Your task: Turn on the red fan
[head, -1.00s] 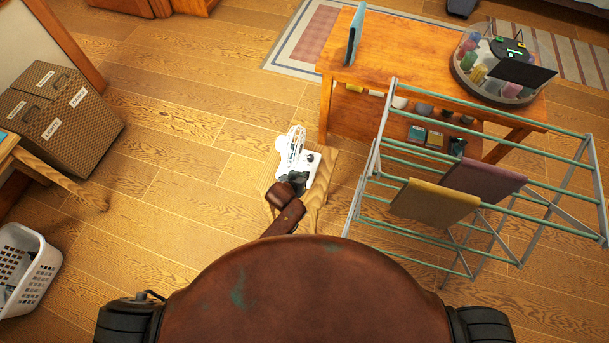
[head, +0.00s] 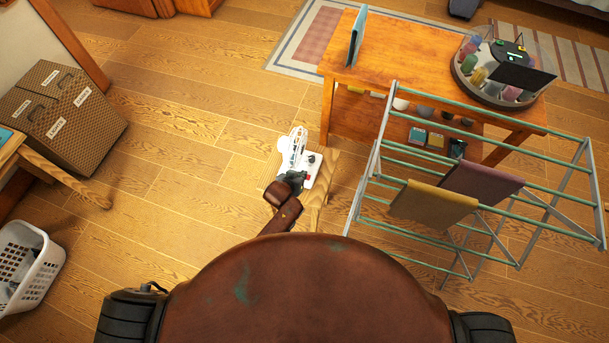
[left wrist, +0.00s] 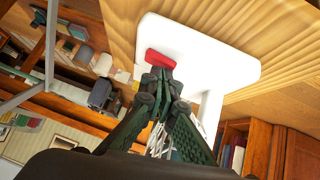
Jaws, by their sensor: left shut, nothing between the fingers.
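The fan (head: 297,142) looks white in the head view, with a white cage and base, and stands on a small wooden stool (head: 319,195). A small red part (head: 311,159) shows on its base. In the left wrist view the white base (left wrist: 215,62) fills the upper middle, with a red button or switch (left wrist: 160,58) on it. My left gripper (head: 303,180) is shut and empty at the near side of the base. Its fingertips (left wrist: 157,76) appear right at the red part; I cannot tell whether they touch. My right gripper is not in view.
A wooden table (head: 415,50) stands behind and right of the stool. A drying rack (head: 495,220) with two cloths is close on the right. A woven box (head: 75,110) and a white basket (head: 28,265) are at the left. Floor between is clear.

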